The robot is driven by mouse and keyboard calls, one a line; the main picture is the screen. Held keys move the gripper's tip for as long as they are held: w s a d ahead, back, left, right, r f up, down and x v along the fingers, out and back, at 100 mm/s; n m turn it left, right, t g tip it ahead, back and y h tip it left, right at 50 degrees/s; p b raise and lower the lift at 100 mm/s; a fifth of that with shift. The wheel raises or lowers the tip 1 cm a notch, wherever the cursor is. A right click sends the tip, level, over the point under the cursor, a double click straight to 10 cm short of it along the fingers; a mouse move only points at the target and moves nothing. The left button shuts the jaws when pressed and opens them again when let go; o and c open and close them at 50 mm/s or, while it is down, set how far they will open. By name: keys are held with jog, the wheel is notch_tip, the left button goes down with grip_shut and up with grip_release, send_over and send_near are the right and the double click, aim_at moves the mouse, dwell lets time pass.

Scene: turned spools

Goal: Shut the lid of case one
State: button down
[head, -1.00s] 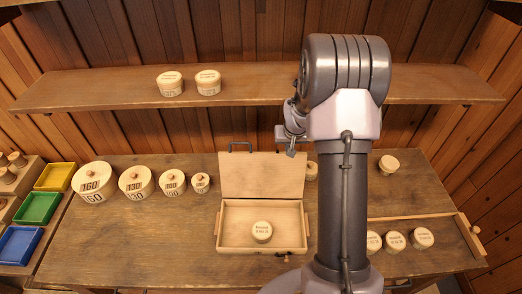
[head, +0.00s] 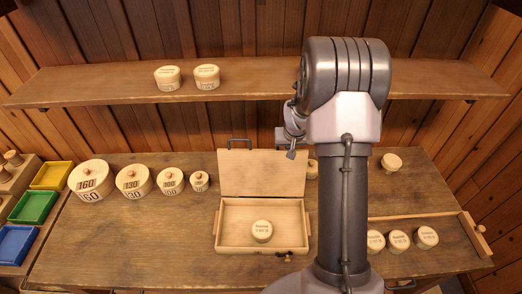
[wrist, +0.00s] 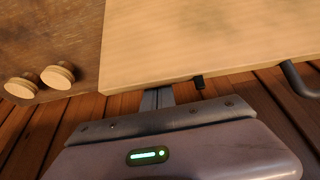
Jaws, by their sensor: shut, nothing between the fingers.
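A wooden case (head: 230,245) stands on the bench, with its lid (head: 255,172) open and upright at its back edge. I see no number on the case. A round labelled pot (head: 262,231) sits inside it. My gripper (head: 291,154) is near the lid's upper right corner in the head view, partly hidden by my arm. In the wrist view the lid (wrist: 210,40) fills the upper part, and my shut, empty gripper (wrist: 157,97) is at its edge; I cannot tell whether they touch. The dark lid handle (wrist: 298,78) shows at the right.
Several lidded round boxes (head: 134,181) stand left of the case. A shelf (head: 120,88) with two pots runs above the bench. Pots (head: 398,240) stand at the right by a wooden rail (head: 425,215). Coloured trays (head: 35,206) are at the far left.

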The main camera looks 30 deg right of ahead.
jog(key=shift+f, duration=0.5)
jog(key=shift+s+b, duration=0.1)
jog(key=shift+b, duration=0.2)
jog(key=shift+s+a+b, duration=0.55)
jog(key=shift+s+a, duration=0.15)
jog(key=shift+s, duration=0.5)
jog(key=shift+s+a+b, duration=0.6)
jog(key=shift+s+a, duration=0.05)
jog(key=shift+s, duration=0.6)
jog(key=shift+s+a+b, duration=0.55)
jog(key=shift+s+a, duration=0.15)
jog(key=shift+s, duration=0.5)
notch_tip(320, 180, up, 8)
jog(key=p, duration=0.5)
jog(key=shift+a, duration=0.1)
